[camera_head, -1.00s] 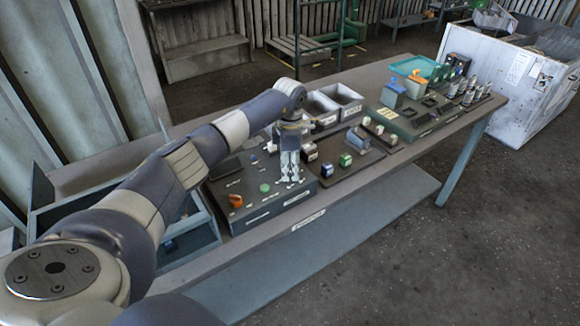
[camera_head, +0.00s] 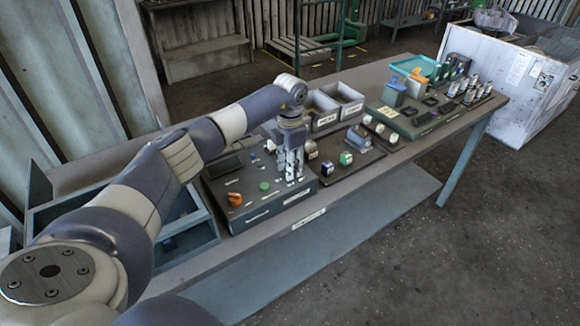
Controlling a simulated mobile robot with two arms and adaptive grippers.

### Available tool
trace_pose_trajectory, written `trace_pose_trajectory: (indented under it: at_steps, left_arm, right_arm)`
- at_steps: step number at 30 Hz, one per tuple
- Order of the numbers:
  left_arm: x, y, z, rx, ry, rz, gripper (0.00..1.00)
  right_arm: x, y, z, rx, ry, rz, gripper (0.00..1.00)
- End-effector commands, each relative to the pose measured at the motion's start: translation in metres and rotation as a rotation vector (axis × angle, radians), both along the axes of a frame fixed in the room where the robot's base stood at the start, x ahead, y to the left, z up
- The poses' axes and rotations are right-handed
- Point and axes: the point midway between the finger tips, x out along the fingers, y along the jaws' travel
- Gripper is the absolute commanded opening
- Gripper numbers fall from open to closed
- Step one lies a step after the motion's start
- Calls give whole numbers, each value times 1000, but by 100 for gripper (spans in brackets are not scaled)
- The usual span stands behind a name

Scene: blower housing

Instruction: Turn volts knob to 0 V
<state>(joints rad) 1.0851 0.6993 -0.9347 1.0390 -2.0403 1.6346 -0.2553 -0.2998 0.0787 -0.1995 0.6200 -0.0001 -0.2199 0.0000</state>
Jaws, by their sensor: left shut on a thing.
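The dark control panel box (camera_head: 262,205) lies on the near left part of the bench. It carries an orange knob (camera_head: 235,199) and a green button (camera_head: 264,186). My left gripper (camera_head: 290,178) points straight down over the right side of this panel, with its fingertips at the panel face. It is shut on what seems to be the volts knob, which the fingers hide. The knob's pointer and scale cannot be read. My right gripper is out of view.
Right of the panel is a board with small blocks, including a green one (camera_head: 346,159). Grey bins (camera_head: 345,100) stand behind it. A green-grey station (camera_head: 408,126) with several parts fills the far right. A blue tray (camera_head: 190,235) is at the left.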

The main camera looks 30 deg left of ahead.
Motion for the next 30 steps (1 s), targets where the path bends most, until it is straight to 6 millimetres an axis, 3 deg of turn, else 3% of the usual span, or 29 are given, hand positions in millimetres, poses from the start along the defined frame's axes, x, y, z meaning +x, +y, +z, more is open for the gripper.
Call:
trace_pose_trajectory:
  at_steps: [30]
  left_arm:
    - [1, 0, 1, -2, -2, 966, 5]
  right_arm:
    - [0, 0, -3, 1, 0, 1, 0]
